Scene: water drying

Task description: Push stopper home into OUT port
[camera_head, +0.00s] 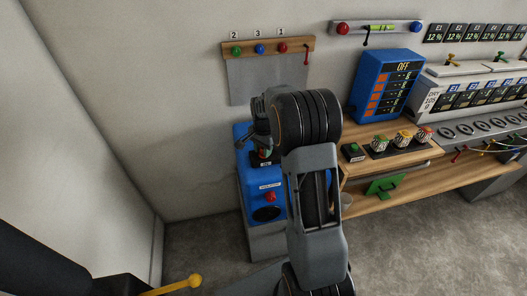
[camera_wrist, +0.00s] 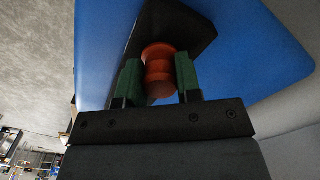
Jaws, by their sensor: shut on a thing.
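An orange-red ridged stopper (camera_wrist: 159,66) sits between the two green fingers of my gripper (camera_wrist: 158,80) in the wrist view. My gripper is shut on it. The stopper's far end meets or nearly meets a black plate (camera_wrist: 186,35) on the blue machine; I cannot tell how deep it sits. The OUT port is hidden behind the stopper. In the head view my gripper (camera_head: 263,148) is at the top of the blue machine (camera_head: 245,187), largely hidden by my arm. A small label (camera_head: 265,164) there is too small to read.
A red knob (camera_head: 270,197) and a dark round opening (camera_head: 266,214) are on the machine's front. A wooden bench (camera_head: 385,168) with a blue OFF panel (camera_head: 384,84) stands to the right. A peg rail (camera_head: 268,46) hangs above.

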